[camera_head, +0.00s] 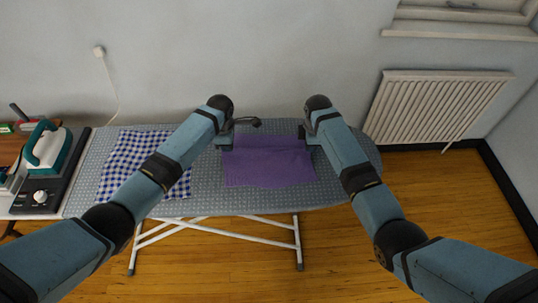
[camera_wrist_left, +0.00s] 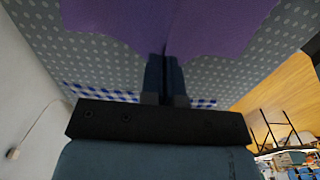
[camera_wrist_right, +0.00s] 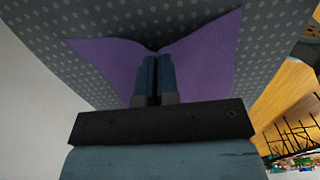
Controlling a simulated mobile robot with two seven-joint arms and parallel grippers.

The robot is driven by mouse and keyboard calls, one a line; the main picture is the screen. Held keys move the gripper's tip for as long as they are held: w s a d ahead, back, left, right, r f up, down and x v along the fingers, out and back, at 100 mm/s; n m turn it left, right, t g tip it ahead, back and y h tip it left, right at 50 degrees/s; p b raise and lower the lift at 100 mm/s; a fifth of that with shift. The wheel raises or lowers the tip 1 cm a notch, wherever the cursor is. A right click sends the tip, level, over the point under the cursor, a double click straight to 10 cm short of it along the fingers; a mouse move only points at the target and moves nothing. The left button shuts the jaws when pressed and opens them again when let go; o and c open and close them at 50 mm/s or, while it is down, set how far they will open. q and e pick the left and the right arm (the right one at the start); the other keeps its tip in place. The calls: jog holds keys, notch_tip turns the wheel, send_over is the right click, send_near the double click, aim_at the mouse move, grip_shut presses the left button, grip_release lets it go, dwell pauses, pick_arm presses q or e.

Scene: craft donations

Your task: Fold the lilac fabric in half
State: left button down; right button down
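The lilac fabric (camera_head: 268,168) lies on the right half of the ironing board, with its front part flat. Its back edge is between my two grippers. My left gripper (camera_head: 226,144) is at the fabric's back left corner; in the left wrist view its fingers (camera_wrist_left: 165,75) are closed together on the bunched edge of the fabric (camera_wrist_left: 215,25). My right gripper (camera_head: 305,136) is at the back right corner; in the right wrist view its fingers (camera_wrist_right: 152,72) are closed on the puckered edge of the fabric (camera_wrist_right: 200,60).
The grey dotted ironing board (camera_head: 335,185) carries a blue checked cloth (camera_head: 130,155) left of the lilac fabric. A teal iron (camera_head: 47,147) stands at the far left end. A radiator (camera_head: 435,105) is on the wall at the right. The board is bare right of the fabric.

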pick_arm(q)
jog(key=shift+f, duration=0.1)
